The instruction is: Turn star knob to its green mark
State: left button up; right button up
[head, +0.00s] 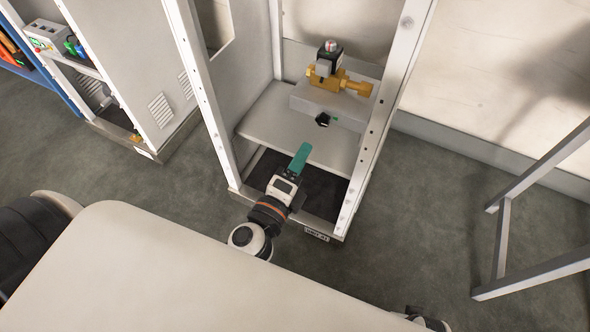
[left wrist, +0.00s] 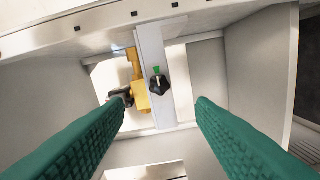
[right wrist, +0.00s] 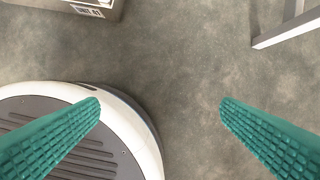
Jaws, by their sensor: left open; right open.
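The black star knob (head: 322,119) sits on the front of a grey box inside the white frame. In the left wrist view the knob (left wrist: 158,85) shows between my fingertips in the picture, farther off, with a green mark (left wrist: 156,70) beside it. A light line shows on the knob, but its exact angle is too small to tell. My left gripper (head: 302,157) reaches into the frame opening, open and empty, short of the knob and not touching it. My right gripper (right wrist: 160,108) is open and empty over the floor.
A brass valve (head: 338,80) with a grey and red top stands on the grey box (head: 310,98) above the knob. White posts (head: 378,110) flank the opening. A grey shelf (head: 275,120) lies below the box. A metal stand (head: 530,180) is at the right.

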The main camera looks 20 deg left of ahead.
pick_arm(q)
jog(key=shift+s+b, duration=0.3)
jog(key=shift+s, duration=0.7)
pick_arm(e)
jog(key=shift+w+r, duration=0.2)
jog(key=shift+r, duration=0.55)
jog(key=shift+w+r, duration=0.2)
jog(key=shift+r, duration=0.55)
